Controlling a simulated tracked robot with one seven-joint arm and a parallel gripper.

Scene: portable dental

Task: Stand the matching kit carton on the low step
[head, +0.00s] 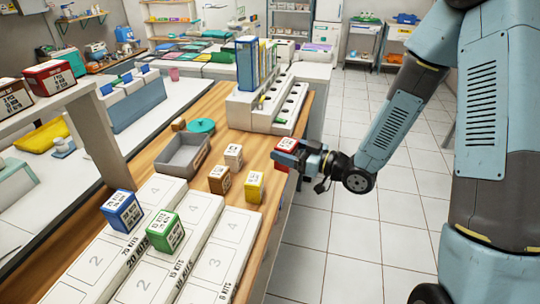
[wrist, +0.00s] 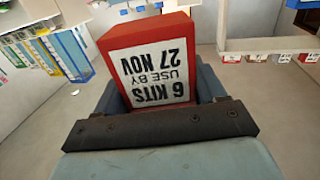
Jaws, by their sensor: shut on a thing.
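My gripper (head: 294,156) is shut on a red carton (head: 285,146) at the right edge of the wooden counter (head: 265,147). In the wrist view the red carton (wrist: 150,62) sits between the fingers, its white label reading upside down "6 KITS USE BY 27 NOV". White steps with numbered places stand at the lower left; the right one (head: 224,245) seems lowest, with places 3 and 4 visible and bare. A blue carton (head: 122,212) stands on the left step and a green carton (head: 165,232) on the middle one. Their small print is unclear.
White (head: 233,155), brown (head: 219,180) and yellow (head: 254,186) cartons stand on the counter between the steps and my gripper. A grey tray (head: 183,156) and a white rack (head: 268,108) with binders are behind.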

